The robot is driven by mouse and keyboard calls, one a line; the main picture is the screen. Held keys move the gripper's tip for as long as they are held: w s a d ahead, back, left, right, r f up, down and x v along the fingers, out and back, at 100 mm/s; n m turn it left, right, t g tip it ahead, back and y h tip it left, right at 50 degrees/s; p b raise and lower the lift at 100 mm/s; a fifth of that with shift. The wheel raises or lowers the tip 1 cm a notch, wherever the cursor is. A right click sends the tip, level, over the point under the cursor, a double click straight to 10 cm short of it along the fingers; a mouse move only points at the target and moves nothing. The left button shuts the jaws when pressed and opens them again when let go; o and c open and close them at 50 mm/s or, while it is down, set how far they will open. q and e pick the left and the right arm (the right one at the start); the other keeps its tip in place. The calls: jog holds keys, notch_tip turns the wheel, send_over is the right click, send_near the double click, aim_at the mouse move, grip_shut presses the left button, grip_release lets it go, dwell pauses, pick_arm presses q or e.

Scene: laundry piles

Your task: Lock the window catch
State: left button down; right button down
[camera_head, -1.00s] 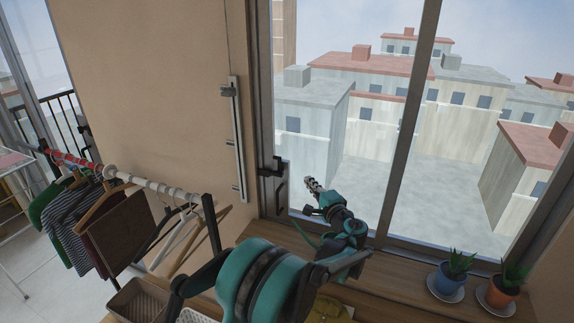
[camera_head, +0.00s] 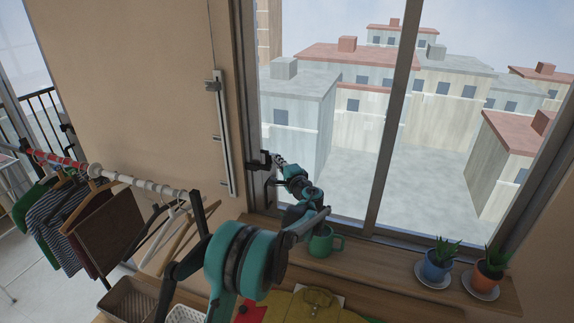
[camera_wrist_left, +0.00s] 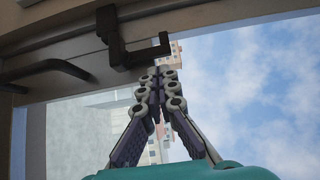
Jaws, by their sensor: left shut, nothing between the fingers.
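The dark window catch (camera_head: 258,161) sits on the left side of the window frame. In the left wrist view the catch (camera_wrist_left: 118,48) is at the top, with an arm that reaches right and ends in a short upturned tip. My left gripper (camera_head: 277,158) is shut and empty, just to the right of the catch. In the left wrist view its closed fingertips (camera_wrist_left: 157,76) lie just under the arm of the catch. I cannot tell whether they touch it. A dark curved handle (camera_wrist_left: 48,68) is on the frame to the left. My right gripper is not in view.
A green mug (camera_head: 322,242) and two potted plants (camera_head: 437,262) (camera_head: 491,270) stand on the wooden sill. A clothes rail (camera_head: 140,184) with hanging garments is at the left. Folded yellow clothing (camera_head: 305,308) lies below the sill.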

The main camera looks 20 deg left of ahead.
pick_arm(q)
jog(key=shift+a, duration=0.55)
